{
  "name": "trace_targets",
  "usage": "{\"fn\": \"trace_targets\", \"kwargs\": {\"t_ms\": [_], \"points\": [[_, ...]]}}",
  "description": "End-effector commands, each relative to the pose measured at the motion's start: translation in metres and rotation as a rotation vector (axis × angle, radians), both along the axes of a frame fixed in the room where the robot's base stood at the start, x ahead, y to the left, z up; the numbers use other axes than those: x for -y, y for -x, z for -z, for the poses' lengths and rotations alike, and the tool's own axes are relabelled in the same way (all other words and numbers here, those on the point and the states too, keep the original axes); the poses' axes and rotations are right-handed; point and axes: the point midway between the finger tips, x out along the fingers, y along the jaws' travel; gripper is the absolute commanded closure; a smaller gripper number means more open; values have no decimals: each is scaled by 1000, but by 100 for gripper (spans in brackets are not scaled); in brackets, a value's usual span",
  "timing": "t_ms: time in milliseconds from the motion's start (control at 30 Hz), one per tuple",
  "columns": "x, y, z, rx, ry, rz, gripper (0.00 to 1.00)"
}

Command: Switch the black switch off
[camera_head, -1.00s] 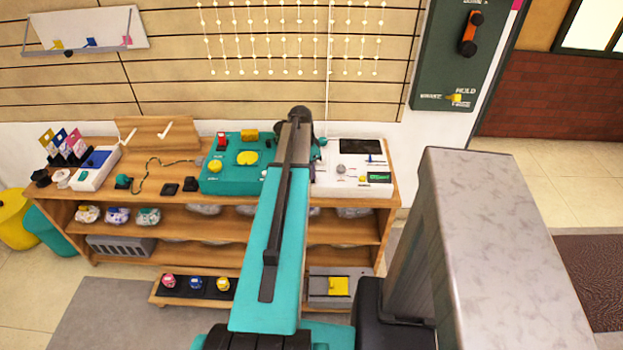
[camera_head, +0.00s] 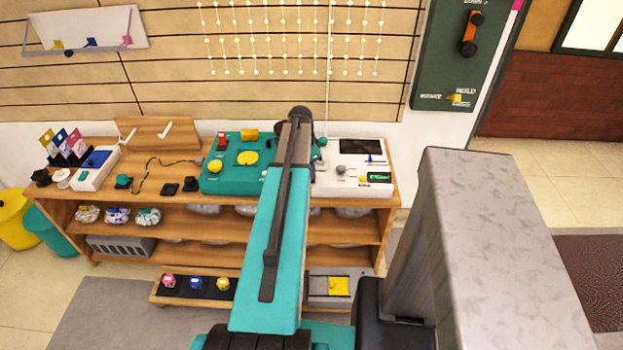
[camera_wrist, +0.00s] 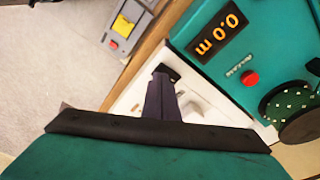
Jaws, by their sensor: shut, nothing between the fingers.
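In the wrist view my gripper (camera_wrist: 165,78) is shut and empty, its dark fingers pointing over a white panel (camera_wrist: 130,97). A small black piece shows at the fingertips, but I cannot tell whether it is the switch or part of the fingers. In the head view my own arm hides the gripper, and it also covers part of the white console (camera_head: 350,170) and the teal console (camera_head: 232,178). Two small black blocks (camera_head: 190,184) lie on the bench left of the teal console. I cannot tell for sure which thing is the black switch.
The wooden bench (camera_head: 150,200) stands against the wall and is crowded. The wrist view shows a teal unit (camera_wrist: 235,60) with a display, red button (camera_wrist: 250,78) and round dark knob (camera_wrist: 292,110) close to the right. A grey unit with a yellow part (camera_wrist: 122,27) is at upper left.

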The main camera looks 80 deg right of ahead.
Motion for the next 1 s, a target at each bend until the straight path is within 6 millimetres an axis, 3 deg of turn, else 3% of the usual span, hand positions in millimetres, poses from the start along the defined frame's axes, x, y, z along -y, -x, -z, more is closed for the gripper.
{"fn": "trace_targets", "kwargs": {"t_ms": [1000], "points": [[0, 0, 8, 0, 0, 1, 100]]}}
